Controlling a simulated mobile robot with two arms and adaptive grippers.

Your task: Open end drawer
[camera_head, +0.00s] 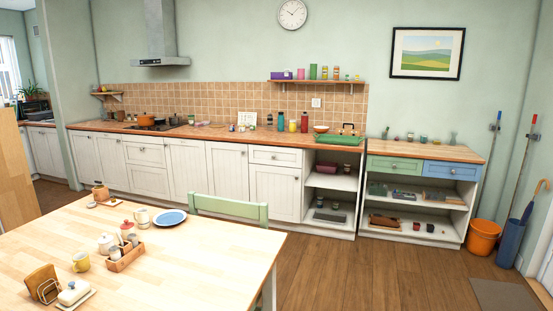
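The wooden-topped unit at the right end of the counter run has two drawers side by side. The left one is a green drawer (394,164) and the right one, at the far end, is a blue drawer (453,170); each has a small knob and both look shut. A white drawer (275,155) further left, under the long counter, also looks shut. I cannot tell from the view alone which of these is the end drawer. Neither of my grippers shows in the head view.
A wooden table (190,245) fills the lower left, with a green chair (228,208) behind it. An orange bucket (484,237) and a blue umbrella stand (510,243) stand right of the unit. The wooden floor (345,265) before the unit is clear.

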